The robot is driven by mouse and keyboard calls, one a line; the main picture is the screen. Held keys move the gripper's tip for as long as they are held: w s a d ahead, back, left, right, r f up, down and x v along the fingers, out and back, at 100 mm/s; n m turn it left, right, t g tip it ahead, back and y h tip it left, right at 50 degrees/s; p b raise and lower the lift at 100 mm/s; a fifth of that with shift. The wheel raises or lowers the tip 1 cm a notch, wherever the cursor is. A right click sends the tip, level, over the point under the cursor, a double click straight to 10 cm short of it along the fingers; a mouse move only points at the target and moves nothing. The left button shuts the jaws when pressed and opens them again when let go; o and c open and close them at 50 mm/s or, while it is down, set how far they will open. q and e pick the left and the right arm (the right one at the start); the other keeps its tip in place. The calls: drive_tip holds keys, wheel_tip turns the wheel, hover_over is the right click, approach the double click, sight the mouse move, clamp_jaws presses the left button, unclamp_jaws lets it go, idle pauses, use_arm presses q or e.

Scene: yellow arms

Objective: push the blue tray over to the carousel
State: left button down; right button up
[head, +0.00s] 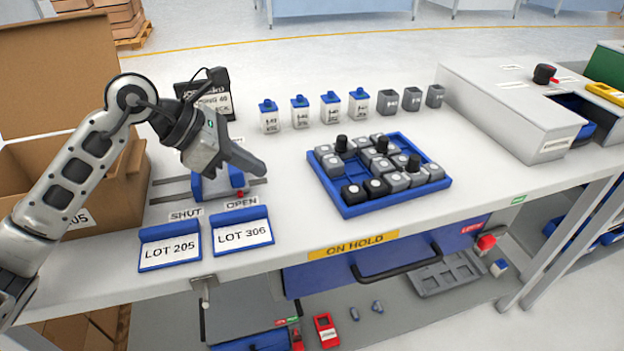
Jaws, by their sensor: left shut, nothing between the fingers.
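The blue tray (347,210) lies flat on the white workbench, right of centre. It holds several grey blocks, some with black knobs or black tops. My left gripper (258,168) is shut and empty, pointing right. It is left of the tray, apart from it, above a blue slider fixture (207,188) that it partly hides. I cannot make out a carousel in this view. My right gripper is not in view.
Blue-capped bottles (300,112) and grey containers (411,99) stand behind the tray. Lot 205 (170,247) and Lot 306 (242,231) holders sit front left. A white machine (500,100) stands right. A cardboard box (60,165) is at left.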

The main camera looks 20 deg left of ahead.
sight(326, 189)
use_arm(q)
drive_tip(key=x, duration=0.7)
drive_tip(key=shift+d+p, duration=0.25)
drive_tip(key=shift+p, duration=0.1)
drive_tip(key=w+d, duration=0.2)
drive_tip(key=shift+d+f+p, duration=0.3)
drive_tip(key=shift+d+p, duration=0.1)
drive_tip(key=shift+w+d+f, duration=0.1)
drive_tip(key=shift+w+d, duration=0.2)
drive_tip(key=shift+d, duration=0.1)
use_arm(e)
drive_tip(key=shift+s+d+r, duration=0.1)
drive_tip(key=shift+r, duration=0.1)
